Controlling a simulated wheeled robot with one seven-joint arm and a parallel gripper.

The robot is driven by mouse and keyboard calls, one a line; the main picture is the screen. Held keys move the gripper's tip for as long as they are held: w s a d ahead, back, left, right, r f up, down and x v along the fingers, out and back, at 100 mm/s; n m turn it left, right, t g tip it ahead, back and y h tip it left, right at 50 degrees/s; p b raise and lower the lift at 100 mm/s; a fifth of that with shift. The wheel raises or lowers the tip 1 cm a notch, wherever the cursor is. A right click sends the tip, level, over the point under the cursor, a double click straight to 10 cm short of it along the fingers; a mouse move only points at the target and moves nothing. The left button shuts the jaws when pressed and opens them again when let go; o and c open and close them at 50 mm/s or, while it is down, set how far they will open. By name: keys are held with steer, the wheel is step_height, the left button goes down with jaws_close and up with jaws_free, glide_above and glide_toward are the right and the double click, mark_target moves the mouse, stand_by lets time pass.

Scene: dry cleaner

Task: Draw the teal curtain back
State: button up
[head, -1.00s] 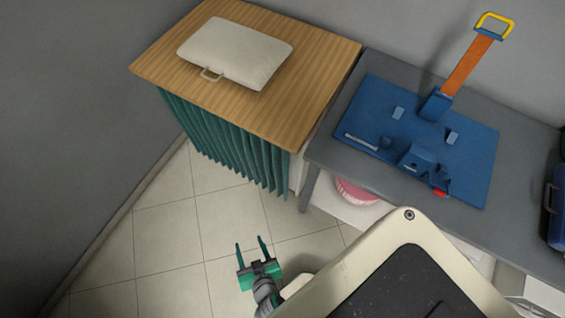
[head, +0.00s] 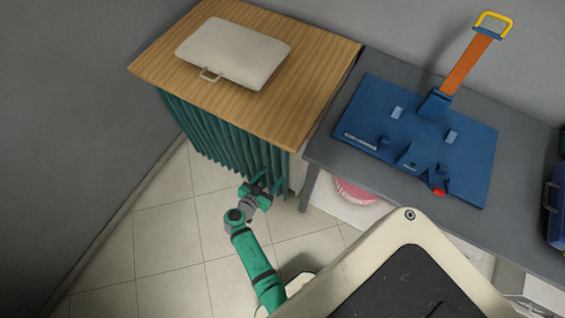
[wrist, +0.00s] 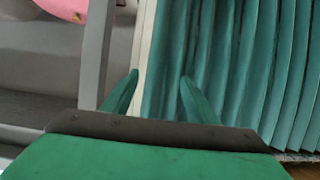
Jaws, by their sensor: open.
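The teal curtain (head: 207,135) hangs in pleats under the front edge of a wooden-topped counter (head: 300,75) and covers its front. My gripper (head: 265,172) is at the curtain's right end, low in front of it. In the wrist view the two green fingers (wrist: 153,95) are open and apart. The right finger overlaps the pleats in the picture. I cannot tell whether either finger touches the cloth.
A pale cushion-like case (head: 235,52) lies on the counter. A pink basket (head: 355,192) sits below. Tiled floor in front is clear.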

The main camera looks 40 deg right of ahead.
mark_target(282, 163)
steer(key=x, duration=1)
steer(key=shift+w+d+f, duration=0.1)
steer(key=shift+c, duration=0.7)
